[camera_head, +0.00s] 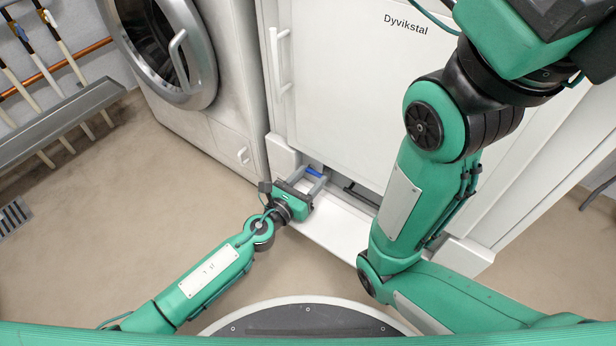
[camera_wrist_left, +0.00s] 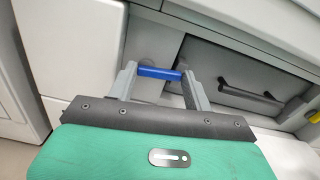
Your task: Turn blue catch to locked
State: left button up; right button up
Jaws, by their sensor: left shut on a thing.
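The blue catch (camera_head: 313,172) is a short blue bar low on the white Dyvikstal cabinet, by its lower left corner. In the left wrist view the catch (camera_wrist_left: 159,73) lies nearly level across the gap between my grey fingers. My left gripper (camera_head: 312,182) is shut on the catch, one finger at each end; it also shows in the left wrist view (camera_wrist_left: 160,80). The catch's mount is partly hidden behind the gripper. My right arm crosses the right side of the head view, and its gripper is out of frame.
A grey panel with a dark handle (camera_wrist_left: 250,97) sits right of the catch, above a white ledge (camera_head: 335,228). A washing machine (camera_head: 195,80) stands to the left. A metal trough (camera_head: 60,122) runs along the far left wall. The floor (camera_head: 110,215) at left is clear.

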pick_arm(q)
jog(key=shift+f+m, duration=0.15)
jog(key=shift+m, duration=0.45)
jog(key=o, duration=1)
